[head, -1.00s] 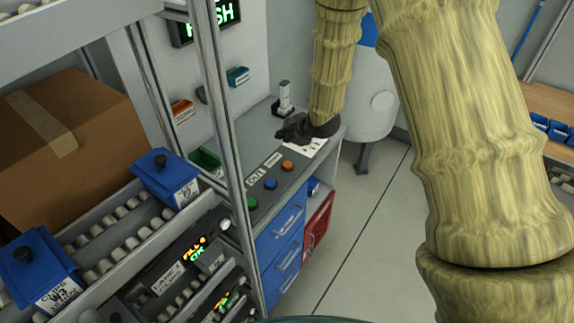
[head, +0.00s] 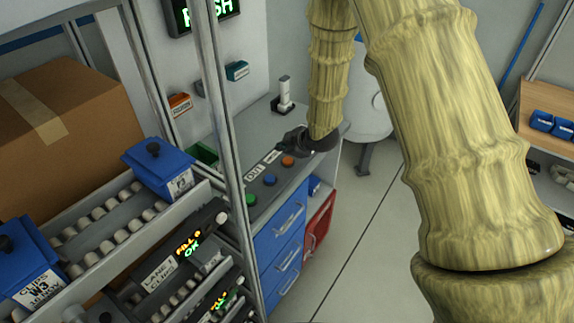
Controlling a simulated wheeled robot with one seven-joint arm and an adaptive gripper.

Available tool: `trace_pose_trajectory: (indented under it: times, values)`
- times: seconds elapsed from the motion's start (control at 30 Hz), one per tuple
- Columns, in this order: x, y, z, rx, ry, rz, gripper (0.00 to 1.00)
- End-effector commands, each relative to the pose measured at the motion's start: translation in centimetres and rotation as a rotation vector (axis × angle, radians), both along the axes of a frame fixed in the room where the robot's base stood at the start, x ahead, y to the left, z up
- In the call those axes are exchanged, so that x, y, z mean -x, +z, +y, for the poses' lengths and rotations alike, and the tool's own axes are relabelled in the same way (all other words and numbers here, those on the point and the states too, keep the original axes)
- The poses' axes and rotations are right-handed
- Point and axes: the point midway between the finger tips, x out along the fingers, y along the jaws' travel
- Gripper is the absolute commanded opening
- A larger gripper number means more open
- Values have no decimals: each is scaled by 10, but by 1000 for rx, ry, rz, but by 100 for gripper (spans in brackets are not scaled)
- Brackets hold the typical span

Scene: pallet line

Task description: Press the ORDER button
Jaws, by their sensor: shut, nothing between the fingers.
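Three buttons sit in a row on the grey bench top: a green button (head: 251,200), a blue button (head: 270,179) and an orange button (head: 288,161). White labels (head: 256,171) lie beside them, one upside down and too small to read surely. I cannot tell which button is marked ORDER. My gripper (head: 284,146) is dark and shut, with nothing in it. It is over the bench just behind the orange button, and its height above the top is unclear. My arm hides part of the bench's right end.
A metal post (head: 228,130) of the roller rack stands left of the bench. The rack holds a cardboard box (head: 65,135) and blue bins (head: 160,170). A white stand (head: 285,95) is at the bench's back. Blue drawers (head: 283,240) are below; the floor (head: 352,235) is clear.

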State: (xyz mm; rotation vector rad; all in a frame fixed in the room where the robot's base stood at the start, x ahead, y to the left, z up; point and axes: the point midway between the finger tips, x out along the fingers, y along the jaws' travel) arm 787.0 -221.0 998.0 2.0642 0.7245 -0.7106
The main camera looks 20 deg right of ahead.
Motion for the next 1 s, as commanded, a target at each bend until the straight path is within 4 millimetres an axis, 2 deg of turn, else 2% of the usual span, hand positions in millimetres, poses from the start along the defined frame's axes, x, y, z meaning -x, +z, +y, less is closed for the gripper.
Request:
trace_pose_trajectory:
  times: [0.03, 0.2, 1.0]
  values:
    - [0, -8, 0, 0, 0, 0, 0]
    - [0, -15, 0, 0, 0, 0, 0]
    - [0, -15, 0, -1, -1, 0, 0]
